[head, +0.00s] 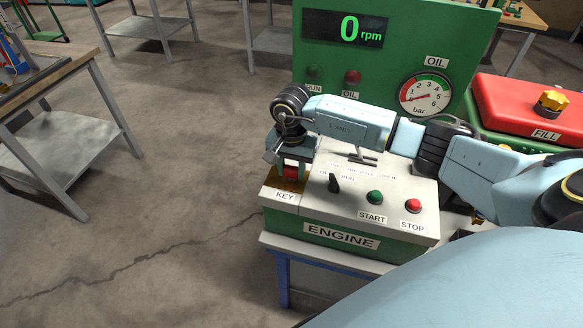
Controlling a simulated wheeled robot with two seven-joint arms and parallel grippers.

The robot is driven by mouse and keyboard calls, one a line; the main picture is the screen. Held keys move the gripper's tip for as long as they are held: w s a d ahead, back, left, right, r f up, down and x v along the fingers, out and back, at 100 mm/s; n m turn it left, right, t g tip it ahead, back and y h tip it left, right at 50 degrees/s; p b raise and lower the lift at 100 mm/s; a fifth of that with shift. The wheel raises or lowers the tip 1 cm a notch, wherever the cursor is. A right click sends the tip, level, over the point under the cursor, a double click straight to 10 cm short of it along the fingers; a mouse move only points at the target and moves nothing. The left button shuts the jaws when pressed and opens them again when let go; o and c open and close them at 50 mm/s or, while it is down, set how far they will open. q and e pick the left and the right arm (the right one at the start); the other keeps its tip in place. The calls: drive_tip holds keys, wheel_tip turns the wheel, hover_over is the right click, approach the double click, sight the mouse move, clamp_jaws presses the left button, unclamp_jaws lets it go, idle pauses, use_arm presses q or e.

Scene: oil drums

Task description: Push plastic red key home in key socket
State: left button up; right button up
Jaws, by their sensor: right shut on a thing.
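The red plastic key (291,172) is at the left end of the engine panel, between the fingers of my right gripper (292,172). The gripper points down and is shut on the key. The key is above the brass-coloured key socket plate (284,185), behind the KEY label (285,196). The fingers and the wrist hide most of the key and the socket, so I cannot tell how deep the key sits. My left gripper is not in view.
The engine panel (330,222) has a black switch (334,184), a green START button (375,197) and a red STOP button (413,206). The display (345,29) reads 0 rpm. The oil gauge (425,94) stands behind. A red FILL tank (520,105) is at right.

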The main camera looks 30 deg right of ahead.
drive_tip(key=shift+f+b, duration=0.45)
drive_tip(key=shift+b, duration=0.2)
idle(0.4)
drive_tip(key=o, duration=1)
drive_tip(key=shift+o, duration=0.2)
